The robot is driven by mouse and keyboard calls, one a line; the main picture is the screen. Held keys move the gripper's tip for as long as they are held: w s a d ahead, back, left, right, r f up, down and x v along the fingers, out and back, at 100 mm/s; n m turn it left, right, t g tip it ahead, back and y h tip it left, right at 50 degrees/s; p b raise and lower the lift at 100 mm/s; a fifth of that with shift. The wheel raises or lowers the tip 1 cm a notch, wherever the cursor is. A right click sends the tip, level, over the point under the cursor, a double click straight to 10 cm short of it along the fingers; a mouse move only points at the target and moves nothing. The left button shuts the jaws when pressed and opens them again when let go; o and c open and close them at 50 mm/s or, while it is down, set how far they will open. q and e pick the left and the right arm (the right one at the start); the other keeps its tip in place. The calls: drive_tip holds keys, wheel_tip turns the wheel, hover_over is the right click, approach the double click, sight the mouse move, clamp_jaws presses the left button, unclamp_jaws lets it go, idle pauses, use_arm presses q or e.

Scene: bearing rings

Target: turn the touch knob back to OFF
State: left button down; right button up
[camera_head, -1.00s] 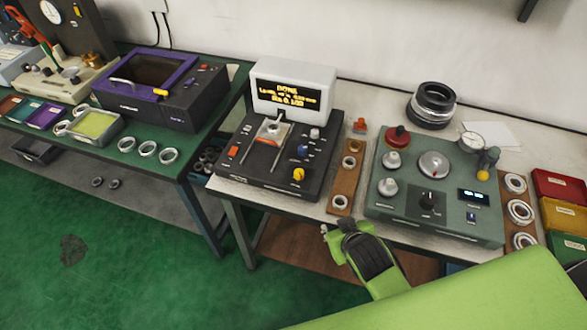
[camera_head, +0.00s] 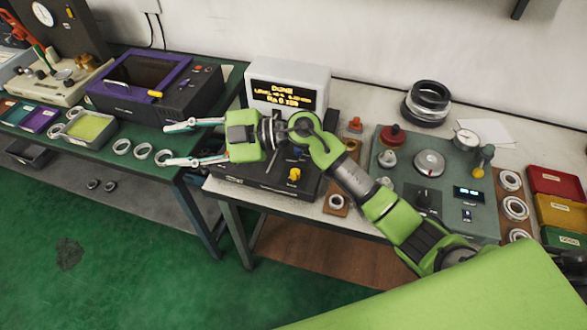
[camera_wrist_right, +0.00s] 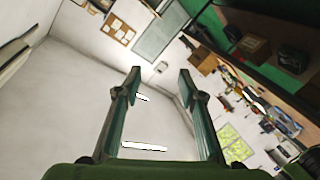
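A black console (camera_head: 262,184) with a white display (camera_head: 287,84) reading DONE stands on the pale bench. A yellow knob (camera_head: 294,174) shows at its front right. No knob label is readable, so I cannot tell which one is the touch knob. My right gripper (camera_head: 180,145) is open and empty, its fingers pointing left beyond the console's left side. The gripper and wrist hide much of the console's controls. The right wrist view shows both fingers (camera_wrist_right: 159,75) spread with nothing between them. My left gripper is not in view.
A grey-green console (camera_head: 450,215) with a black dial (camera_head: 424,196) stands to the right. A purple-black machine (camera_head: 152,88) and several rings (camera_head: 142,151) are on the green table to the left. My right forearm crosses above the bench.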

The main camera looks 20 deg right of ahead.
drive_tip(key=d+f+g+h, duration=0.3)
drive_tip(key=d+f+h, duration=0.1)
drive_tip(key=f+h, duration=0.25)
drive_tip(key=m+g+h, duration=0.1)
drive_tip(key=m+h, duration=0.4)
drive_tip(key=h, duration=0.5)
approach(294, 172)
drive_tip(key=shift+y, duration=0.25)
drive_tip(key=f+p, duration=0.1)
drive_tip(key=f, duration=0.2)
drive_tip(key=f+p, duration=0.2)
drive_tip(key=f, duration=0.2)
drive_tip(key=shift+w+d+f, duration=0.1)
drive_tip(key=shift+d+f, duration=0.1)
drive_tip(key=shift+f, duration=0.05)
drive_tip(key=shift+w+f+p, duration=0.1)
drive_tip(key=shift+f+p, duration=0.2)
drive_tip(key=shift+f, duration=0.35)
clamp_jaws()
